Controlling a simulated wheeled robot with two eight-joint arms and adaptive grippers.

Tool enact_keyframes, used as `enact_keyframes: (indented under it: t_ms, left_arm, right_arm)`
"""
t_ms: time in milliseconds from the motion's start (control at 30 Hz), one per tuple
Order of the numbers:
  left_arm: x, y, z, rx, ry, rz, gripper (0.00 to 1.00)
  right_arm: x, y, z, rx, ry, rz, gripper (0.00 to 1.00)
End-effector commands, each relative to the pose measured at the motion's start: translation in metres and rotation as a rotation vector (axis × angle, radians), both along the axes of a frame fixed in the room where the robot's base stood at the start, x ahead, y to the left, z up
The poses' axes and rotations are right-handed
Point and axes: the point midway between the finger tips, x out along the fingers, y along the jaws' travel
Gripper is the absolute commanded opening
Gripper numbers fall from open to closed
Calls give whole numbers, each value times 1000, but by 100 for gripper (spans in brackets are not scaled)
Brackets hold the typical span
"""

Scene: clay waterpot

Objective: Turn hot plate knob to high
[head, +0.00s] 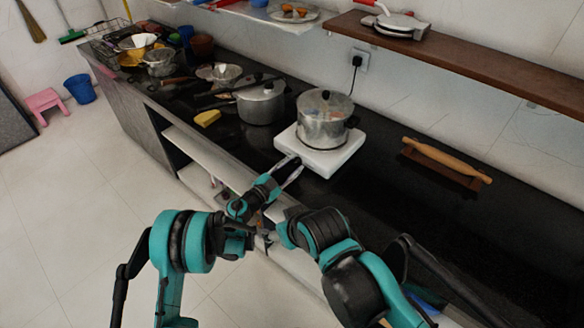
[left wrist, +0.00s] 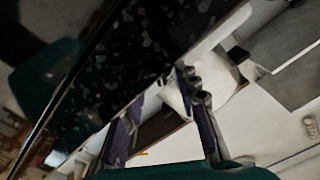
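The white hot plate (head: 338,158) stands on the black counter with a lidded metal pot (head: 325,120) on it. Its knob cannot be made out; my left gripper covers part of the near-left edge. My left gripper (head: 290,171) is just in front of that edge, apart or touching I cannot tell. In the left wrist view its two fingers (left wrist: 163,125) are spread with a gap and nothing held between them. My right arm bends inward low in the middle of the head view; its gripper end is small and partly hidden near my left forearm.
A second pot (head: 261,102) stands left of the hot plate, with a yellow block (head: 207,118) nearby. A wooden shelf (head: 470,62) runs above.

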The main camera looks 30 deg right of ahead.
Motion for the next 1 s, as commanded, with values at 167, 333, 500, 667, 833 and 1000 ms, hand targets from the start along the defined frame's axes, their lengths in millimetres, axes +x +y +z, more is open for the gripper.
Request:
enact_keyframes:
  t_ms: [167,333,500,667,833,1000]
  left_arm:
    - [0,-1,0,0,0,1,31]
    - [0,0,0,0,0,1,0]
    - [0,0,0,0,0,0,0]
    - [0,-1,-1,28,-67,0,0]
    - [0,-1,-3,99,-239,0,0]
    - [-1,-1,-2,140,-338,0,0]
  right_arm:
    - [0,0,0,0,0,0,67]
    - [0,0,0,0,0,0,67]
    - [0,0,0,0,0,0,67]
    - [0,0,-6,0,0,0,67]
    - [0,0,-16,0,0,0,67]
    - [0,0,-19,0,0,0,67]
